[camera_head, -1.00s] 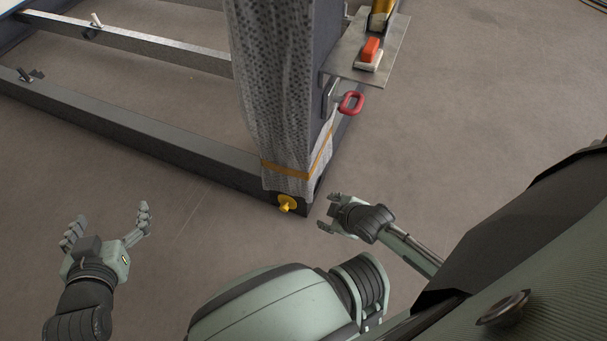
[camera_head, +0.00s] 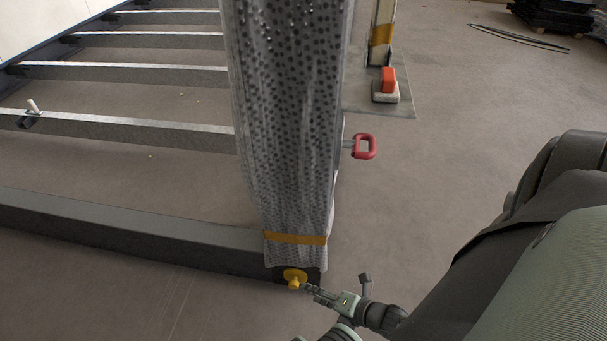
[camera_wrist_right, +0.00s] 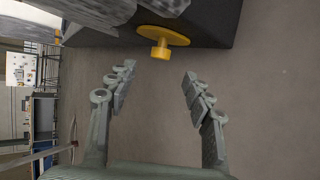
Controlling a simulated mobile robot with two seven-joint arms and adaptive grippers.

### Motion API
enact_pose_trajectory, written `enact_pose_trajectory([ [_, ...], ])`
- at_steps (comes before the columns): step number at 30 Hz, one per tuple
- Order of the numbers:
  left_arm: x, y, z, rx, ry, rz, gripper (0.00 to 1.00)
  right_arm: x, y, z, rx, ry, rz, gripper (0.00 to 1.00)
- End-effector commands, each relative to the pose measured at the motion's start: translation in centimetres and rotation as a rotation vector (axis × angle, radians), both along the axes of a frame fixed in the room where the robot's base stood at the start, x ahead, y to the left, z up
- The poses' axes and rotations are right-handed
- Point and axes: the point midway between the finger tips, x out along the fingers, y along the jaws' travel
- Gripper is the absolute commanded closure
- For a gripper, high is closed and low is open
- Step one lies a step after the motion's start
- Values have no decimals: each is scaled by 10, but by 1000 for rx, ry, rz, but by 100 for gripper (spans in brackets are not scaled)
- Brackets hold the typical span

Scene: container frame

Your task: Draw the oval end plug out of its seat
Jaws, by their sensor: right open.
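The yellow oval end plug (camera_head: 294,277) sits in the dark foot of the wrapped post, low in the middle of the head view. Its flange and a short knob (camera_wrist_right: 161,48) show in the right wrist view, at the top centre. My right gripper (camera_head: 309,288) is just right of the plug in the head view. In the right wrist view the fingers (camera_wrist_right: 156,82) are spread, with the knob ahead of the gap between them and nothing held. The gripper appears apart from the plug. My left gripper is out of the head view.
The post (camera_head: 290,130) is wrapped in dotted film, bound by an orange strap (camera_head: 295,239). A frame beam (camera_head: 130,232) runs left.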

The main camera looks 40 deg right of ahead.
Motion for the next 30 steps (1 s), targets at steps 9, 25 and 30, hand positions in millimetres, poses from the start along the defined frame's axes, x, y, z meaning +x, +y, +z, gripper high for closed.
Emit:
enact_pose_trajectory([
  [9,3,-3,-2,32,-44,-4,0,36,9,-25,0,-2,0,49],
  [25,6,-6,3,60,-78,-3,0,64,16,-39,1,0,-1,49],
  [30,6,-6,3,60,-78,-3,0,64,16,-39,0,0,-1,59],
])
